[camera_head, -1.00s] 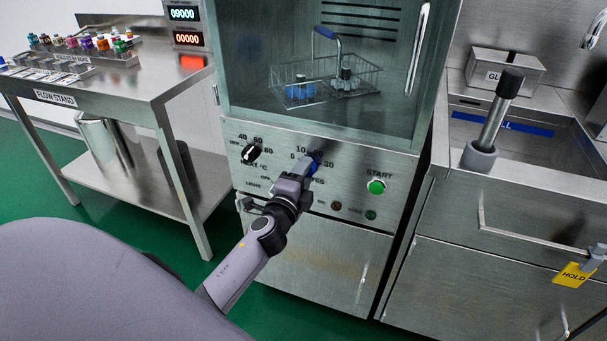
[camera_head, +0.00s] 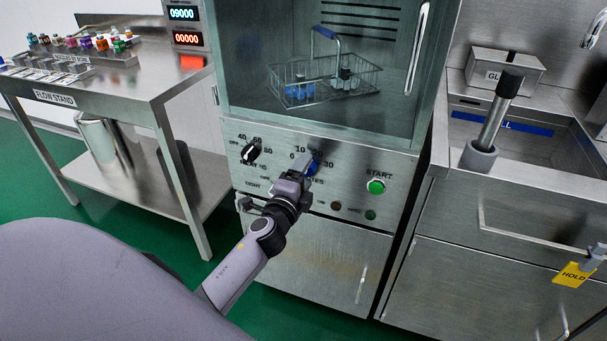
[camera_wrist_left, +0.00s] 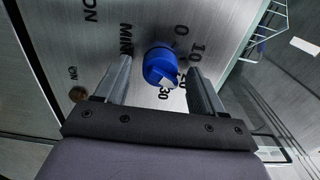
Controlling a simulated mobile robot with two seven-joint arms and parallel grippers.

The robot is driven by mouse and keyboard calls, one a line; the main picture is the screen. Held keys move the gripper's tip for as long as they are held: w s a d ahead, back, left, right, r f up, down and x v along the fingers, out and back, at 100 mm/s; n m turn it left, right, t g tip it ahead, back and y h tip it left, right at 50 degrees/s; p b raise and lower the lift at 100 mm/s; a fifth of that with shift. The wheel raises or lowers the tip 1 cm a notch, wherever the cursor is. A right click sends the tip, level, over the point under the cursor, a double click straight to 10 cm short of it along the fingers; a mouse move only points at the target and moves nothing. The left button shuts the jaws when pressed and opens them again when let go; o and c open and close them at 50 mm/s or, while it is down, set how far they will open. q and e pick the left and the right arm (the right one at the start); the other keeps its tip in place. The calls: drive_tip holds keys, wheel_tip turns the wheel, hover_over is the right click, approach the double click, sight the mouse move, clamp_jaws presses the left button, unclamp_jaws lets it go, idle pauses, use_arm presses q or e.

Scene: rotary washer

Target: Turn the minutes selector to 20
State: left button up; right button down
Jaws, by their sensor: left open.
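The minutes selector is a blue knob (camera_head: 312,168) on the washer's front panel, with 0, 10, 20 and 30 printed around it. In the left wrist view the blue knob (camera_wrist_left: 160,66) sits in the gap between my fingertips, with space showing on both sides. My left gripper (camera_head: 304,167) is open in front of the panel; its fingers (camera_wrist_left: 158,75) also show in the wrist view. The knob's exact pointing direction is hard to tell, and my gripper partly covers the lettering below it. My right gripper is not in view.
A black heat knob (camera_head: 250,153) sits left of the selector, and a green START button (camera_head: 376,187) sits to its right. Above is the glass chamber with a wire basket (camera_head: 325,85). A flow stand (camera_head: 130,85) is at left, a sink counter (camera_head: 540,150) at right.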

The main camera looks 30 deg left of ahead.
use_arm(q)
drive_tip(key=v, duration=0.7)
idle(0.6)
drive_tip(key=s+d+f+n+g+h+p, duration=0.3)
drive_tip(key=s+d+n+p, duration=0.2)
drive_tip(key=s, duration=0.4)
drive_tip(key=s+d+f+n+g+h+p, duration=0.3)
drive_tip(key=s+d+n, duration=0.4)
drive_tip(key=s, duration=0.3)
drive_tip(key=shift+d+f+n+g+p, duration=0.4)
drive_tip(key=shift+n+g+p, duration=0.15)
drive_tip(key=shift+p, duration=0.6)
drive_tip(key=shift+s+a, duration=0.1)
